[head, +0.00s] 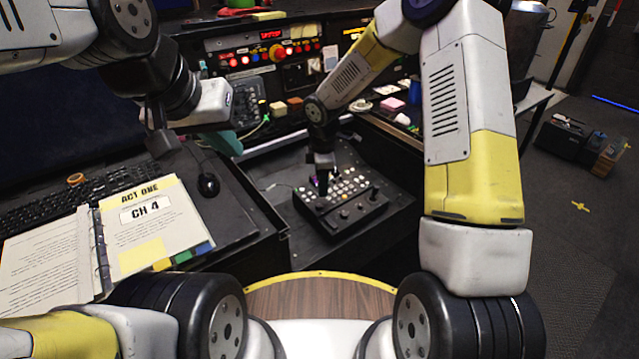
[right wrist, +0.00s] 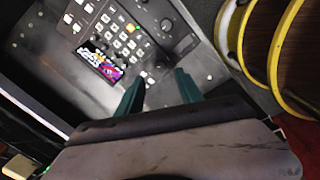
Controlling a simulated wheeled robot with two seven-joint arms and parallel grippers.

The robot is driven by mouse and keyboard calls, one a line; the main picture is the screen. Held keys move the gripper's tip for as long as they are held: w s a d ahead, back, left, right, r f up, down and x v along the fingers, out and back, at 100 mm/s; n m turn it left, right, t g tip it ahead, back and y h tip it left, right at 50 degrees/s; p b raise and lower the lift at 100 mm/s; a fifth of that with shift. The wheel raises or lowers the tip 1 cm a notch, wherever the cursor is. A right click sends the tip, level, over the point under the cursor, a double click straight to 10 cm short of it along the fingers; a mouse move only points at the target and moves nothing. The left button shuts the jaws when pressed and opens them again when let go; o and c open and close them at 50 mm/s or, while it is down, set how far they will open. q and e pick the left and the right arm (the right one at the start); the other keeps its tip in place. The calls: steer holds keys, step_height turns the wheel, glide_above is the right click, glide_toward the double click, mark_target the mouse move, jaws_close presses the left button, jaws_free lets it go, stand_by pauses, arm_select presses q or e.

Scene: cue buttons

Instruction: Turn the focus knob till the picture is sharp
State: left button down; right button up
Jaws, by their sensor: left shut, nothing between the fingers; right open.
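The black control panel (head: 335,222) has rows of pale buttons and several dark knobs (head: 360,212) along its front edge. The right wrist view also shows a dark knob (right wrist: 166,25). I cannot tell which one is the focus knob. A small screen (right wrist: 99,66) on the panel shows a coloured picture, too small to judge its sharpness. My right gripper (right wrist: 157,82) is open, its teal fingers over the panel beside the screen, nothing visible held. It also shows above the panel in the head view (head: 323,184). My left gripper (head: 162,146) is shut and empty above the left desk, away from the panel.
An open binder (head: 150,225) marked "CH 4", a keyboard (head: 60,205) and a mouse (head: 208,185) lie on the left desk. A console (head: 270,62) with lit buttons stands behind the panel.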

mark_target(319, 205)
steer(key=f, duration=0.6)
steer(key=w+f, duration=0.1)
steer(key=f, duration=0.2)
steer(key=shift+a, duration=0.4)
steer(key=shift+c, duration=0.4)
jaws_close()
